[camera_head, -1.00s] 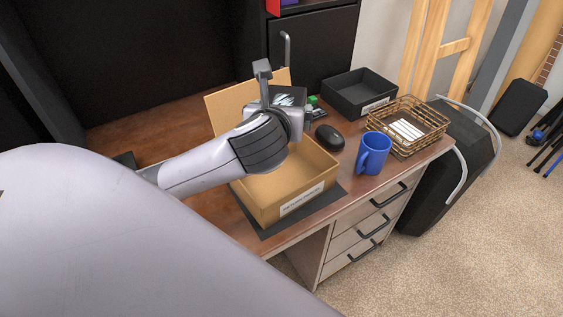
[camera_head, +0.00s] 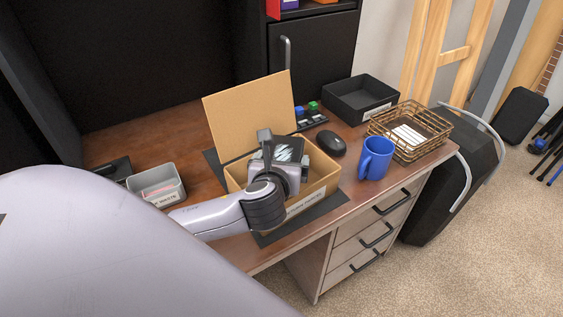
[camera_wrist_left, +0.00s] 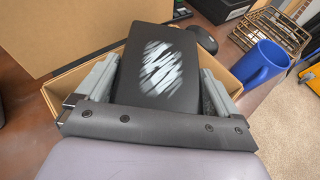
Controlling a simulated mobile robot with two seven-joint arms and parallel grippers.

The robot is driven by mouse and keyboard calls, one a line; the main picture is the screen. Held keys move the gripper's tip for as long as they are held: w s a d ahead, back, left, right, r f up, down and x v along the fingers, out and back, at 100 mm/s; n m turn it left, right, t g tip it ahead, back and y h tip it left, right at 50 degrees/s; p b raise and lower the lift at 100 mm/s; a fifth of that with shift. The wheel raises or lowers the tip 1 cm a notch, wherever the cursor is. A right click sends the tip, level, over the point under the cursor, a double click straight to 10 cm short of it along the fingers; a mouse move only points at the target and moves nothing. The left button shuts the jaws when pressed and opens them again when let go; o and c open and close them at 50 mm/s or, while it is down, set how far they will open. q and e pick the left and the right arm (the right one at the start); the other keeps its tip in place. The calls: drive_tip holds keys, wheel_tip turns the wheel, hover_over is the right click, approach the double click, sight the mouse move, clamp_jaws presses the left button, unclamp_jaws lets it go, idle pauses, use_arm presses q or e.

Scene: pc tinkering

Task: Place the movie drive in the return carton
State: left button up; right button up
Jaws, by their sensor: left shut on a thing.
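The movie drive (camera_wrist_left: 160,65), a flat black box with a white streaked patch on its face, is between the fingers of my left gripper (camera_wrist_left: 160,88) in the left wrist view. My left gripper also shows in the head view (camera_head: 284,158), shut on the drive over the return carton. The return carton (camera_head: 318,190) is an open cardboard box with its lid flap (camera_head: 250,115) raised at the back and a white label on its front. The gripper hides much of the carton's inside, so I cannot tell the drive's height above its floor. My right gripper is not in view.
A blue mug (camera_head: 375,158), a black mouse (camera_head: 331,143), a wire basket (camera_head: 440,135) and a black tray (camera_head: 360,97) stand right of the carton. A small grey labelled bin (camera_head: 157,184) stands to its left. The desk's front edge is close to the carton.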

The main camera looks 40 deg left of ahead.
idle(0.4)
use_arm(q)
drive_tip(key=o, duration=1.4)
drive_tip(key=shift+f, duration=0.3)
drive_tip(key=shift+r, duration=0.2)
drive_tip(key=shift+s+d+r, duration=0.15)
drive_tip(key=shift+r, duration=0.15)
drive_tip(key=p+v, duration=0.1)
drive_tip(key=v, duration=1)
drive_tip(key=shift+s+d, duration=0.15)
drive_tip(key=shift+s, duration=0.15)
